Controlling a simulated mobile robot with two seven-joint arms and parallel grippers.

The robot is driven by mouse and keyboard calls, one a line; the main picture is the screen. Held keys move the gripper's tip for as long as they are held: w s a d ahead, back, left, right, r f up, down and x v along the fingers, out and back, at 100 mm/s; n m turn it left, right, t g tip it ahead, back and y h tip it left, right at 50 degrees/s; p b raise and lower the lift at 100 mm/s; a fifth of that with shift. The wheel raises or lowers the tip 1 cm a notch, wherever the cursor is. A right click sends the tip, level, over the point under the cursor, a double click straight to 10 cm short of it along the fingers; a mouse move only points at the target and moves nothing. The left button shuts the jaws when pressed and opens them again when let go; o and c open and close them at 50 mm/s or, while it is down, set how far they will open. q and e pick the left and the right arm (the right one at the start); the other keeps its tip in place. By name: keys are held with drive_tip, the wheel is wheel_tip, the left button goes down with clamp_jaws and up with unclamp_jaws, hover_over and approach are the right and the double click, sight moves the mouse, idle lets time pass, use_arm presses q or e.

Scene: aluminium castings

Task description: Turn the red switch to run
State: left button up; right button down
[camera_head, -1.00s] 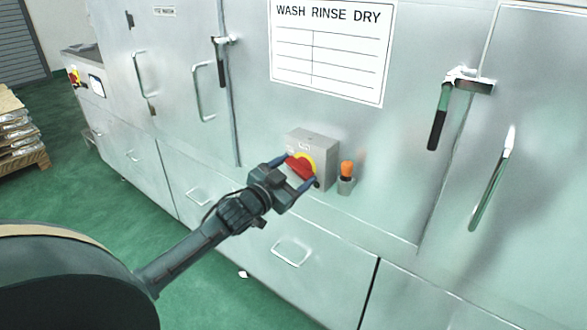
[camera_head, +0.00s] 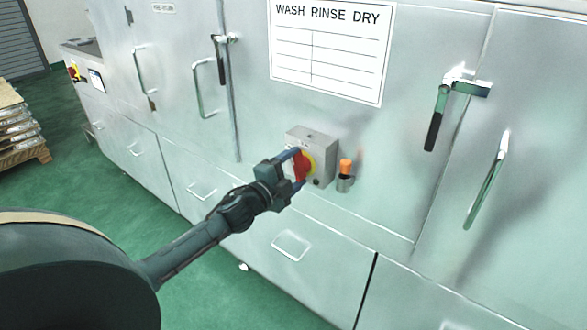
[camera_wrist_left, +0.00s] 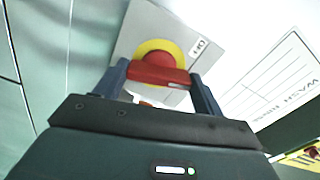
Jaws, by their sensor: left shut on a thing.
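The red switch (camera_head: 301,166) has a red handle on a yellow disc, on a grey box fixed to the machine's front. It also shows in the left wrist view (camera_wrist_left: 157,70). My left gripper (camera_head: 299,166) is shut on the red handle, one finger on each side of it. In the left wrist view the handle's bar lies across between the two fingertips (camera_wrist_left: 160,75). My right gripper is not in view.
An orange-topped piece (camera_head: 346,168) in a small holder stands just right of the switch box (camera_head: 318,145). Door handles (camera_head: 487,180) and latches (camera_head: 437,115) stick out from the machine front. A pallet with stacked goods (camera_head: 20,135) stands far left on the green floor.

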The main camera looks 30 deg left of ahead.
use_arm(q)
drive_tip(key=shift+m, duration=1.7)
drive_tip(key=o, duration=1)
drive_tip(key=s, duration=0.4)
drive_tip(key=s+b, duration=0.1)
drive_tip(key=s, duration=0.3)
drive_tip(key=s+a, duration=0.1)
drive_tip(key=s, duration=0.4)
drive_tip(key=shift+b, duration=0.3)
drive_tip(key=s+d+f+n+g, duration=0.2)
drive_tip(key=s+d+f+n, duration=0.2)
drive_tip(key=d+f+n, duration=0.1)
drive_tip(key=s+d+f+n+g+h+p, duration=0.1)
drive_tip(key=s+d+f+n+g, duration=0.2)
drive_tip(key=s+d+f+n, duration=0.2)
drive_tip(key=s+d+f+n+g+h+p, duration=0.1)
drive_tip(key=s+d+f+n+g, duration=0.1)
drive_tip(key=s+d+f+n, duration=0.3)
drive_tip(key=shift+s+d+f+n, duration=0.1)
drive_tip(key=shift+d+f+n, duration=0.1)
drive_tip(key=shift+d+f, duration=0.75)
drive_tip(key=shift+w+d+f+n, duration=0.15)
drive_tip(key=shift+d+f, duration=0.4)
drive_tip(key=shift+d, duration=0.85)
drive_tip(key=shift+s+d+f+n, duration=0.15)
drive_tip(key=shift+d+f+n, duration=0.1)
drive_tip(key=shift+d+f, duration=0.7)
